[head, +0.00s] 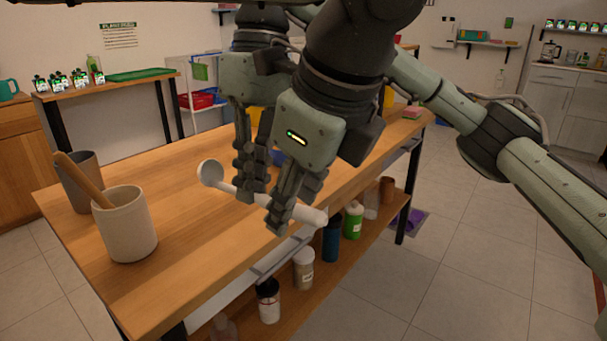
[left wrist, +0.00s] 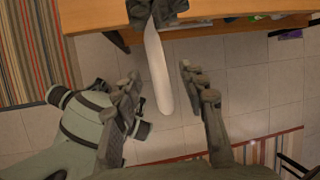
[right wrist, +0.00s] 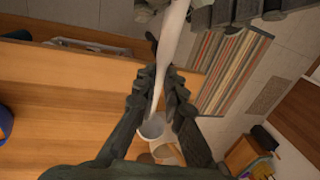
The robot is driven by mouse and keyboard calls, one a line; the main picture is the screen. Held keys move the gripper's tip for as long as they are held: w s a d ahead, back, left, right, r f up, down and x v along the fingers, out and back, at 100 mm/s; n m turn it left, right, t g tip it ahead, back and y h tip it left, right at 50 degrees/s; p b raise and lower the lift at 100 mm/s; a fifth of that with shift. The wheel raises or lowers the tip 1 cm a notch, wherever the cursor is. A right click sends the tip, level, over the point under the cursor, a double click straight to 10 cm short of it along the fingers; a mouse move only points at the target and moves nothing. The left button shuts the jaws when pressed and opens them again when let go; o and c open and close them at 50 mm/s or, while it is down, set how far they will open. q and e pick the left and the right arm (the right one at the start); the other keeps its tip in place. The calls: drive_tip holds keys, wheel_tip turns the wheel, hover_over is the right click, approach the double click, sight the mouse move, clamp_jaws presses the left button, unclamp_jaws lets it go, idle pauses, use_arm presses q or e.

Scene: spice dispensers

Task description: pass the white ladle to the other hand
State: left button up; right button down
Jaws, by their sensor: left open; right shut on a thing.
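The white ladle (head: 223,180) is held above the front edge of the wooden table, its bowl toward the left and its handle end toward the right. My right gripper (head: 251,190) is shut on the handle; the right wrist view shows the ladle (right wrist: 170,35) running between its fingers (right wrist: 160,74). My left gripper (head: 292,210) is open, close to the right gripper on the handle-end side. In the left wrist view, the handle (left wrist: 156,75) lies between the spread left fingers (left wrist: 160,80), with gaps visible on both sides.
Bottles and jars, including a green bottle (head: 352,220), fill the lower shelf. Bare tabletop lies left of the grippers.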

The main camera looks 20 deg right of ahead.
use_arm(q)
drive_tip(key=shift+w+f, duration=0.2)
drive_tip(key=shift+f, duration=0.15)
drive_tip(key=shift+c, duration=0.4)
clamp_jaws()
use_arm(e)
drive_tip(key=c, duration=1.6)
unclamp_jaws()
drive_tip(key=shift+o, duration=0.2)
drive_tip(key=shift+r, duration=0.1)
